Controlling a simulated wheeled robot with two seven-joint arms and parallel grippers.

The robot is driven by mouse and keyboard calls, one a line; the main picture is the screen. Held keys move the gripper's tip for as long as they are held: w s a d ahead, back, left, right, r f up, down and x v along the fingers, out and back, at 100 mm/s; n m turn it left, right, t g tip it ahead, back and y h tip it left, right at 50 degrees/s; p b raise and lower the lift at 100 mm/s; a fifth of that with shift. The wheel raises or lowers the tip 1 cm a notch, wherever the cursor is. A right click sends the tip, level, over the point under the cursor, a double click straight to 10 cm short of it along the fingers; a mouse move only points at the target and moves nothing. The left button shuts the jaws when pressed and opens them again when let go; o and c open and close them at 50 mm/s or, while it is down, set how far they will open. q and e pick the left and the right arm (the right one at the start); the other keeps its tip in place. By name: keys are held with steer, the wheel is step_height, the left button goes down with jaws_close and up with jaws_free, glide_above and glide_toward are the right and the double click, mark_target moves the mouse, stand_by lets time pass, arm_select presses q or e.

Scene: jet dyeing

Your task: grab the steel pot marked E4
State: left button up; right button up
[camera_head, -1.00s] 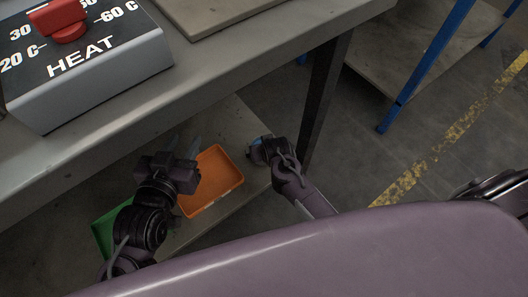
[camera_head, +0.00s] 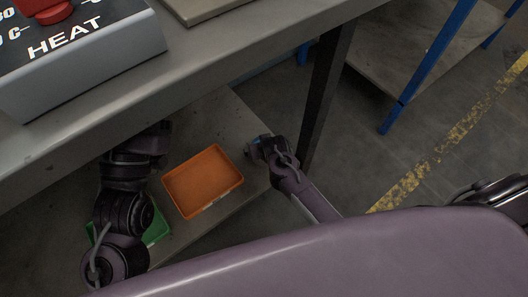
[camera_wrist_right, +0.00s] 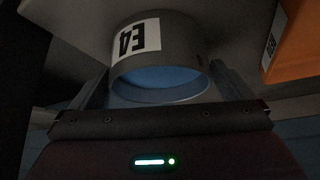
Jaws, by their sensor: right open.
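The steel pot marked E4 (camera_wrist_right: 188,42) is a grey cylinder with a white label that reads upside down in the right wrist view. Its open rim faces the camera and shows a blue inside. My right gripper (camera_wrist_right: 160,78) is open, with one finger on each side of the pot. Whether the fingers touch it I cannot tell. In the head view the right gripper (camera_head: 262,149) is at the right end of the lower shelf, and only a small bluish patch shows at its jaws. My left gripper (camera_head: 154,133) is mostly hidden under the table edge; its fingers do not show.
An orange tray (camera_head: 204,182) and a green tray (camera_head: 157,228) lie on the lower shelf (camera_head: 215,125). The table top (camera_head: 205,72) overhangs the shelf and carries a HEAT control box (camera_head: 95,75). A dark table leg (camera_head: 325,95) stands close to my right gripper.

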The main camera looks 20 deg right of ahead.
steer(key=shift+c, duration=0.3)
steer(key=c, duration=1.2)
steer(key=shift+c, duration=0.3)
steer(key=shift+r, duration=0.15)
